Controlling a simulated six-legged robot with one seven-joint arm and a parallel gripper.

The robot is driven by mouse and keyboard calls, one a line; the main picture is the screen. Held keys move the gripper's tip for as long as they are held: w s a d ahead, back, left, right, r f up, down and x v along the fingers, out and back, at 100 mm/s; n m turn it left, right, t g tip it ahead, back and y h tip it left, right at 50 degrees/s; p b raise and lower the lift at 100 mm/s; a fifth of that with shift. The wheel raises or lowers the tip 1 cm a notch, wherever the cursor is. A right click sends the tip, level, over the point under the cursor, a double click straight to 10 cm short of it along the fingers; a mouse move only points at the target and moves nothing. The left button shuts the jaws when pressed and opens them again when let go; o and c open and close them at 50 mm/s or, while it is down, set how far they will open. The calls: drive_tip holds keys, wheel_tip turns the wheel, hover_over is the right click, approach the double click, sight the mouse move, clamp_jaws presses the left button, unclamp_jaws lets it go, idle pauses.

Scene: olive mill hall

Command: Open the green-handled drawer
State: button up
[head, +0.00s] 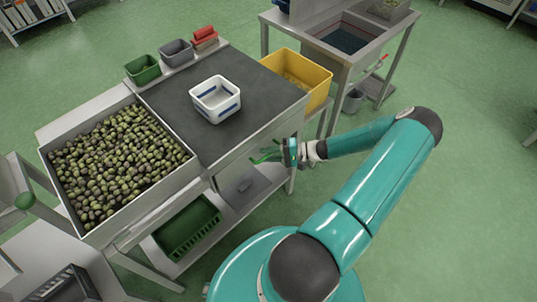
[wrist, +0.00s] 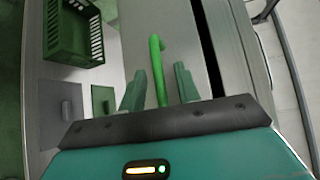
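The green handle (wrist: 156,62) is a bar on the pale grey drawer front (wrist: 183,35) in the wrist view. In the head view, the drawer front (head: 240,163) is below the dark worktop, and the handle is mostly hidden by my gripper. My gripper (head: 276,152) is at the table's front, beside the drawer. In the wrist view my gripper (wrist: 159,70) is open, with one green finger on each side of the handle and a gap to both. The drawer looks shut in the head view.
A white bin (head: 215,100) stands on the worktop (head: 180,95), left of a yellow bin (head: 300,76). An olive tray (head: 187,160) is at the left. A green crate (head: 188,228) sits on the lower shelf (head: 250,190). Floor at the right is clear.

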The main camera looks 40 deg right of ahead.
clamp_jaws()
drive_tip(key=shift+s, duration=0.1)
drive_tip(key=s, duration=2.3)
drive_tip(key=shift+s+d, duration=0.25)
drive_tip(key=shift+d, duration=0.05)
unclamp_jaws()
drive_tip(key=v, duration=1.3)
drive_tip(key=shift+s+d, duration=0.25)
drive_tip(key=shift+d, duration=0.05)
drive_tip(key=shift+r, duration=0.1)
